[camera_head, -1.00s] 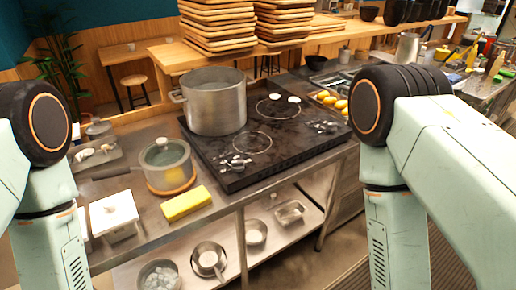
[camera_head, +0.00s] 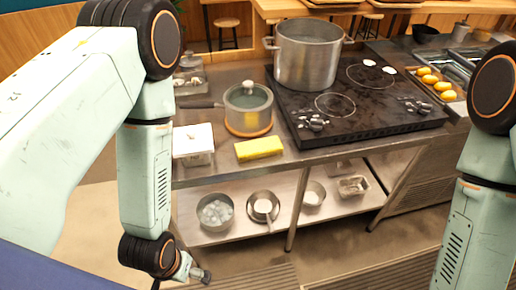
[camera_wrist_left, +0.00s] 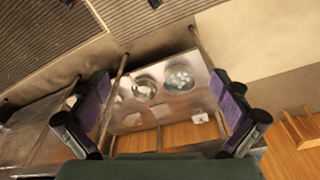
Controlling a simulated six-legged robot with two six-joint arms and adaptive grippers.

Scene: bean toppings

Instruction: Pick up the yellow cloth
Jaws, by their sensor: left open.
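The yellow cloth (camera_head: 259,149) lies as a flat, folded block near the front edge of the metal counter (camera_head: 232,166), between a white square box and the stove. It does not show in the left wrist view. My left gripper (camera_head: 203,275) hangs low in front of the counter, below the cloth and to its left, apart from everything. In the left wrist view my left gripper (camera_wrist_left: 158,115) has its two fingers wide apart with nothing between them; the lower shelf is beyond. My right arm shows at the right edge, but its gripper is out of view.
A lidded pot (camera_head: 248,112) stands just behind the cloth. The white box (camera_head: 193,146) is to its left. The black stove (camera_head: 370,112) with a large steel pot (camera_head: 307,60) is to its right. The lower shelf (camera_head: 236,185) holds several bowls. Floor in front is clear.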

